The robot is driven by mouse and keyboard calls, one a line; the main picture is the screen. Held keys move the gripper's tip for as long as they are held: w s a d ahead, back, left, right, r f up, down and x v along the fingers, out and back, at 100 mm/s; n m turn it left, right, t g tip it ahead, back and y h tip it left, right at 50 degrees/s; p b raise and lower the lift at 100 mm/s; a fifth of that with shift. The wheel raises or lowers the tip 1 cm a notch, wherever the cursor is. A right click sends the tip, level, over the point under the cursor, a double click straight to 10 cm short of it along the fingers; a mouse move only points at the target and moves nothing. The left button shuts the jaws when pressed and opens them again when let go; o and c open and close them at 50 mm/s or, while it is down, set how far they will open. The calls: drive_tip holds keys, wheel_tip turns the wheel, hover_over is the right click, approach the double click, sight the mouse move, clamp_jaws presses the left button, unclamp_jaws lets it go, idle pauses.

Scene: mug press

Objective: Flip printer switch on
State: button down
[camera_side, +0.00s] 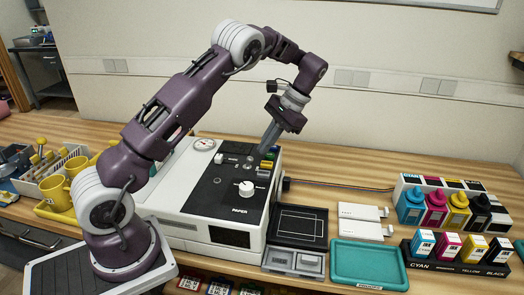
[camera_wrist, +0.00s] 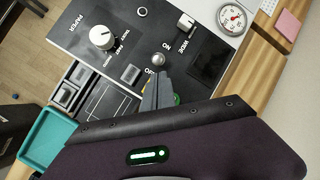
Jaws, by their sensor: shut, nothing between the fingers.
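The printer (camera_side: 186,226) is a white box with a black top panel, in the middle of the side view. In the wrist view its panel (camera_wrist: 205,62) carries a small round metal switch (camera_wrist: 158,60) with short white labels beside it, too small to read surely. My gripper (camera_side: 264,151) is shut and empty, low over the panel's back right part. In the wrist view my gripper (camera_wrist: 157,82) has its fingertips close to the metal switch, just below it in the picture. I cannot tell whether they touch it. The fingers and wrist hide the panel part beneath them.
A white knob (camera_wrist: 102,37) and a small white lever (camera_wrist: 186,22) stand on the panel. A round gauge (camera_side: 204,143) sits at its back. Right of the printer are a black tray (camera_side: 302,212), a teal tray (camera_side: 368,280) and ink bottles (camera_side: 434,207). Yellow mugs (camera_side: 56,190) stand left.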

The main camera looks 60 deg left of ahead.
sight(254, 164)
drive_tip(key=shift+x, duration=1.1)
drive_tip(key=shift+s+a+r+t+h, duration=0.2)
drive_tip(key=shift+a+t+h, duration=0.05)
drive_tip(key=shift+t+h, duration=0.35)
drive_tip(key=shift+s, duration=0.1)
drive_tip(key=shift+s+a+r+t+h, duration=0.15)
drive_tip(key=shift+a+t+h, duration=0.05)
drive_tip(key=shift+t+h, duration=0.4)
drive_tip(key=shift+s+a+r+t+h, duration=0.1)
drive_tip(key=shift+s+a+t+h, duration=0.05)
drive_tip(key=shift+t+h, duration=0.45)
drive_tip(key=shift+s+a+r+m+t+h, duration=0.1)
drive_tip(key=shift+s+a+m+t+h, duration=0.15)
drive_tip(key=shift+t+h, duration=0.2)
drive_tip(key=shift+s+a, duration=0.1)
drive_tip(key=shift+r, duration=0.1)
